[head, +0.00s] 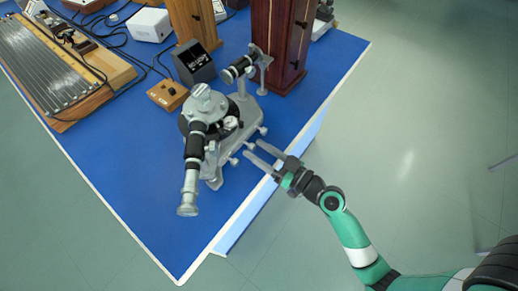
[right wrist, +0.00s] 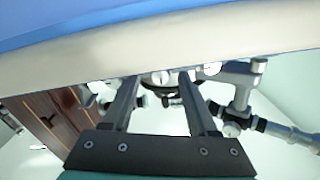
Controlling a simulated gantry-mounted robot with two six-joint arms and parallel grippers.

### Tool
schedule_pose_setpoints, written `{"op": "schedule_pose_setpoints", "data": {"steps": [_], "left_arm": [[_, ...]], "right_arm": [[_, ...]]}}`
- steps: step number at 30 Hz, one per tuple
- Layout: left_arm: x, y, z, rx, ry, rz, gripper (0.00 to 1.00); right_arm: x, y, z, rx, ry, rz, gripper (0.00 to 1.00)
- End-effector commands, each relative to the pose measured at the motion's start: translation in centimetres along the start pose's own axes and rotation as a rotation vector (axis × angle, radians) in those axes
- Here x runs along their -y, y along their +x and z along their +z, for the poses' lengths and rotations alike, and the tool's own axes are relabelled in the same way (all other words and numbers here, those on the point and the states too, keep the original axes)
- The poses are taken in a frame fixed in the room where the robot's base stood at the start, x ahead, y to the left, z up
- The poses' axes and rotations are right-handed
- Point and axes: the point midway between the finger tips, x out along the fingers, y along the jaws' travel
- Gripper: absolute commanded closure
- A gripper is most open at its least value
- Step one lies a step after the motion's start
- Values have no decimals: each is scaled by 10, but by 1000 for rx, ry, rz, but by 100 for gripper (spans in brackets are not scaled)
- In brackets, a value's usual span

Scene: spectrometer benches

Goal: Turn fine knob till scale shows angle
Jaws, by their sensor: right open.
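The spectrometer (head: 222,130) stands on the blue bench top, with a black telescope tube (head: 195,145) pointing to the front and a second tube at its back right. Small silver knobs (head: 249,145) stick out from its right side; I cannot tell which is the fine knob. My right gripper (head: 251,149) is open and empty beside these knobs. In the right wrist view the open fingers (right wrist: 158,85) point towards the spectrometer (right wrist: 165,79). My left gripper is out of view.
A wooden box with knobs (head: 168,95) sits left of the spectrometer, and a tall reddish wooden cabinet (head: 284,45) stands behind it. A ribbed wooden-framed panel (head: 60,70) and cables lie at the left. The bench's front is clear; its white edge (head: 215,240) runs below my right gripper.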

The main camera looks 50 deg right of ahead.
Motion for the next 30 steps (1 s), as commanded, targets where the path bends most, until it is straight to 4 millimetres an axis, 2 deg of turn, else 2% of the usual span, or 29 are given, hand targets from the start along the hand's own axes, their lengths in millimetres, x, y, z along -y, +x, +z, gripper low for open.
{"op": "schedule_pose_setpoints", "data": {"steps": [6, 16, 30], "left_arm": [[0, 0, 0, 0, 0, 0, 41], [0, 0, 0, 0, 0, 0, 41], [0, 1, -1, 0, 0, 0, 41]], "right_arm": [[0, 0, 0, 0, 0, 0, 41], [0, 0, 0, 0, 0, 0, 100], [0, 0, 0, 0, 41, 0, 100]]}}
